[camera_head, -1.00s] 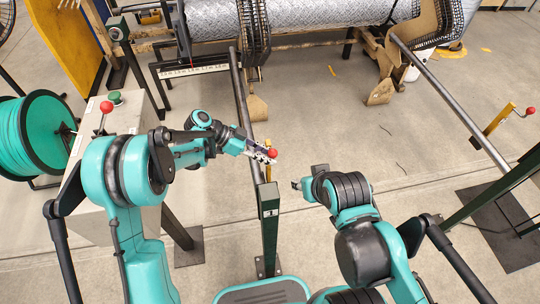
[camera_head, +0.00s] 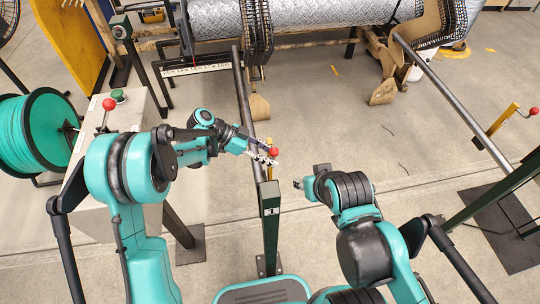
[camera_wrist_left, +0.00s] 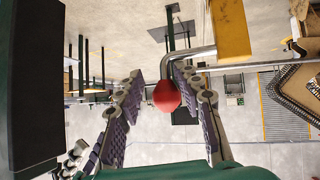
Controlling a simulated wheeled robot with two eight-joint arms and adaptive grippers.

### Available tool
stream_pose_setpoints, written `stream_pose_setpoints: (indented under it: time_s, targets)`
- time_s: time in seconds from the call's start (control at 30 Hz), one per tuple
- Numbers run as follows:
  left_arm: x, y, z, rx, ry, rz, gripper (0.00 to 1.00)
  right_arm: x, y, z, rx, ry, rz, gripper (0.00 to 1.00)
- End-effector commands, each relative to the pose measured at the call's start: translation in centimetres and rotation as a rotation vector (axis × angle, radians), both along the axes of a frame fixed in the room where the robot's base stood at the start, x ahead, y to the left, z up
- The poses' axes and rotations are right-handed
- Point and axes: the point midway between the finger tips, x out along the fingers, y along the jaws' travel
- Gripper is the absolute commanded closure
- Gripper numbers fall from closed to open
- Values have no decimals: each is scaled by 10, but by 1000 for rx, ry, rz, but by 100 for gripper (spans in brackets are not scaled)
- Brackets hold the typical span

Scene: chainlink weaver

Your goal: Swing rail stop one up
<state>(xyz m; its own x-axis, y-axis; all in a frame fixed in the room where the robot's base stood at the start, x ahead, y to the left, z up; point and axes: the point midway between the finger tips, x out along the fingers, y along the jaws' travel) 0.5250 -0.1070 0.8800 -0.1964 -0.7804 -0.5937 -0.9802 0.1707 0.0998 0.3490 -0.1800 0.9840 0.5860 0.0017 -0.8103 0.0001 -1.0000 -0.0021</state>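Rail stop one shows in the head view as a small yellow piece (camera_head: 269,171) beside the green post marked 1 (camera_head: 270,225), with a red knob (camera_head: 274,152). In the left wrist view its yellow bar (camera_wrist_left: 230,28) carries a bent metal rod (camera_wrist_left: 190,56) ending in the red knob (camera_wrist_left: 167,95). My left gripper (camera_head: 267,154) is open, its fingers either side of the knob. In the left wrist view the left gripper (camera_wrist_left: 163,112) shows a gap between the knob and the left finger; the right finger is close to it. My right gripper (camera_head: 297,184) is away to the right; its opening is unclear.
Rail one (camera_head: 246,110) runs back from the post towards the mesh roll (camera_head: 300,12). Rail two (camera_head: 450,100) is at the right, with another yellow stop (camera_head: 503,119). A grey cabinet (camera_head: 115,135) with a red-knobbed lever stands left. Floor between the rails is mostly clear.

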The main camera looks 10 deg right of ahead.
Motion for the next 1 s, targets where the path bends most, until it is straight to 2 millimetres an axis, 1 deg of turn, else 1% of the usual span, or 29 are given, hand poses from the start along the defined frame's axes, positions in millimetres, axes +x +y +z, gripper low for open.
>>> stream_pose_setpoints:
  time_s: [0.03, 0.17, 0.4, 0.6, 0.8, 1.0]
  targets:
    - [3, 10, -8, 28, -2, 10, 59, 0, 0, -1, 0, 0, 0, 60]
    - [6, 21, 2, 25, -2, 13, 59, 0, 0, -1, 0, 0, 0, 60]
    - [12, 57, 39, 14, -3, 7, 59, 0, 0, -1, 0, 0, 0, 60]
    - [17, 82, 63, 6, -4, 3, 59, 0, 0, 0, 0, 0, 0, 60]
    - [18, 92, 73, 2, -4, 1, 59, 0, 0, 0, 0, 0, 0, 60]
    - [19, 92, 74, 2, -4, 0, 59, 0, 0, 0, 0, 0, 0, 60]
